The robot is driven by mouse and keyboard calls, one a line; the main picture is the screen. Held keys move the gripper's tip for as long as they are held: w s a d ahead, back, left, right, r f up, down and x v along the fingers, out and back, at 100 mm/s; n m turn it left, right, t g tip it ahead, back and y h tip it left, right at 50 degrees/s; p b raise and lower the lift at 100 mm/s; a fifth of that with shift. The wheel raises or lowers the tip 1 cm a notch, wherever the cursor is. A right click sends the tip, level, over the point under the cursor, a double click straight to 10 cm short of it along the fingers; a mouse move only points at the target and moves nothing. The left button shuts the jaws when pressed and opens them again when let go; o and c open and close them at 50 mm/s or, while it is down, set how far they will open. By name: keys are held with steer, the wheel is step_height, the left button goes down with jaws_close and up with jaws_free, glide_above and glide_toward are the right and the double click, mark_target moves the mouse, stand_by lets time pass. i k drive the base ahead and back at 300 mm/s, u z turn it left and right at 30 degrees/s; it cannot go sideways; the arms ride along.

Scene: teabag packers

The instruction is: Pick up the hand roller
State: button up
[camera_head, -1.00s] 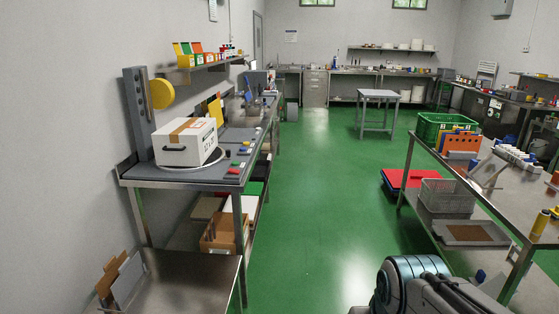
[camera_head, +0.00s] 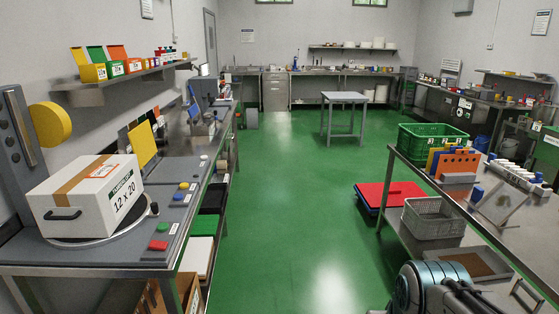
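I cannot make out a hand roller for certain in this view. Small items on the far benches are too small to tell apart. Part of my own arm shows at the bottom right, but its gripper end is not in view, so I cannot see its fingers or anything held.
A steel bench (camera_head: 95,268) on the left bears a white carton (camera_head: 88,197). The green aisle (camera_head: 290,215) between is clear; a small table (camera_head: 344,98) stands beyond.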

mark_target(160, 136)
steer(key=z, duration=0.1)
steer(key=i, duration=4.65)
steer(key=u, duration=1.1)
steer(key=i, duration=1.15)
steer(key=u, duration=1.7)
steer(key=i, duration=1.15)
steer(key=u, duration=0.6)
